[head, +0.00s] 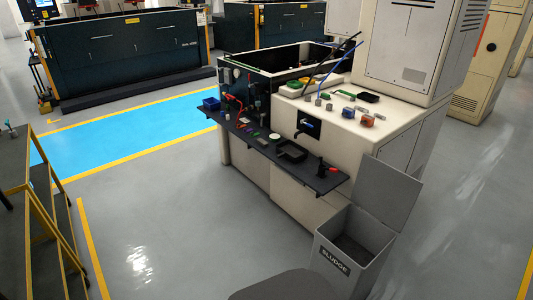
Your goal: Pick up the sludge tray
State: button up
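A small black, shallow, square-rimmed tray (281,156) lies on the dark front shelf of the cream machine; it looks like the sludge tray, but no label on it can be read. A second small black tray-like item (368,96) lies on the machine's cream top. A grey bin (345,262) marked SLUDGE stands on the floor at the lower right with its lid raised. My gripper is not in view, so its state and position cannot be seen.
The dark shelf (262,148) also carries a blue bin (210,104), a white round item (275,136) and several small tools. The grey floor (165,215) between is clear.

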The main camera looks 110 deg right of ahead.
aim_at(294, 152)
jog(key=z, duration=3.75)
jog(key=i, duration=1.6)
jog(key=z, duration=0.1)
